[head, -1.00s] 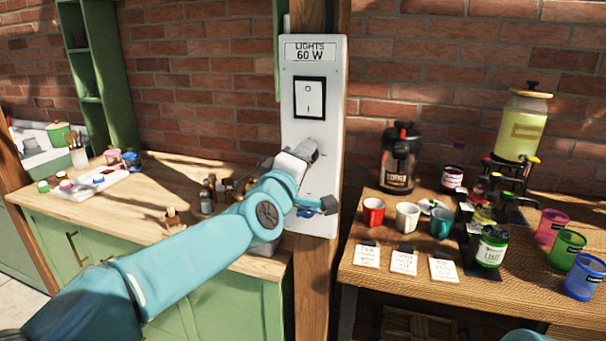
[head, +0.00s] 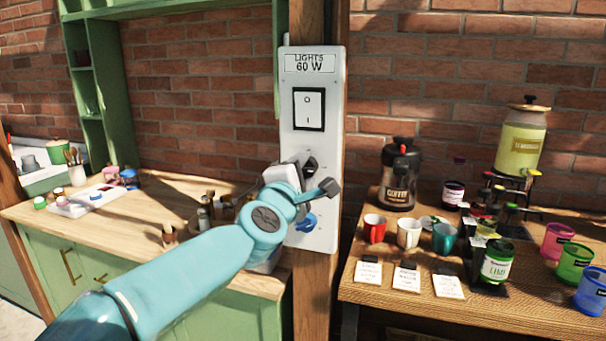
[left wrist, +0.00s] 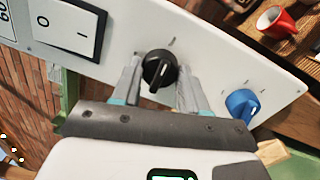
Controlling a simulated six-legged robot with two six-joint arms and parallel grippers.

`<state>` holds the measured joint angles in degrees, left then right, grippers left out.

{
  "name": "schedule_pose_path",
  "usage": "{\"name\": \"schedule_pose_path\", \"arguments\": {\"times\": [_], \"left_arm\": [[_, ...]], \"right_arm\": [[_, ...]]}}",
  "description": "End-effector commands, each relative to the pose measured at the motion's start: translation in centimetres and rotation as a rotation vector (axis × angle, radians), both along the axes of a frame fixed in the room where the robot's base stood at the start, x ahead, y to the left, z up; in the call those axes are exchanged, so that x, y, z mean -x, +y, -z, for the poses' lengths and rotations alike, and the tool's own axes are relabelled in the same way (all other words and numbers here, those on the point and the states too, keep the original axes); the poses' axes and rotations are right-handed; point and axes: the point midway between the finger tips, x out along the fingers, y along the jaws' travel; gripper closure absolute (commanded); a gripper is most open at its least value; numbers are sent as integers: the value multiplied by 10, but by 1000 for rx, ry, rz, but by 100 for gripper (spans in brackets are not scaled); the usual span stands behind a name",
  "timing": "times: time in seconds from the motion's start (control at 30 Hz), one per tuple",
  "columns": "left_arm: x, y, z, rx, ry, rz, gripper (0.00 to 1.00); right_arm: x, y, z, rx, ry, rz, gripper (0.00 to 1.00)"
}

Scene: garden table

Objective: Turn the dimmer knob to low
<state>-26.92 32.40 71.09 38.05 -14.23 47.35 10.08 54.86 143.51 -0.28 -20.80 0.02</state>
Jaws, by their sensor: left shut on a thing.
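A white wall panel (head: 318,137) reads "LIGHTS 60 W" and carries a rocker switch (head: 308,109). Below the switch is a black knob (left wrist: 160,70), mostly hidden by my gripper in the head view. Its white pointer line shows in the left wrist view, turned toward the gripper's palm and slightly left. A blue knob (head: 306,222) sits lower on the panel, apart from my gripper; it also shows in the left wrist view (left wrist: 242,104). My left gripper (head: 309,163) is shut on the black knob, a finger on either side. My right gripper is not in view.
A wooden table (head: 440,318) at the right holds a coffee flask (head: 399,178), mugs, cards, a drink dispenser (head: 522,140) and coloured cups. A green cabinet with a wooden counter (head: 120,232) stands at the left, with small bottles near my arm.

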Motion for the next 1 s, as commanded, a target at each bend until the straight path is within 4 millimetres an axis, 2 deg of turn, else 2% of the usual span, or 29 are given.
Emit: {"name": "schedule_pose_path", "arguments": {"times": [0.37,0.4,0.47,0.5,0.83,1.0], "left_arm": [[-1,1,2,4,4,-2,87],[-1,1,2,4,4,-2,54],[-1,1,2,4,4,-2,34],[-1,1,2,3,4,-2,32],[4,2,1,4,1,-1,32],[30,10,6,4,0,0,32]], "right_arm": [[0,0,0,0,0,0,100],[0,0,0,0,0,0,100],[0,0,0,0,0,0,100],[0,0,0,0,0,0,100],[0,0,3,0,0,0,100],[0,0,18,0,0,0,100]]}}
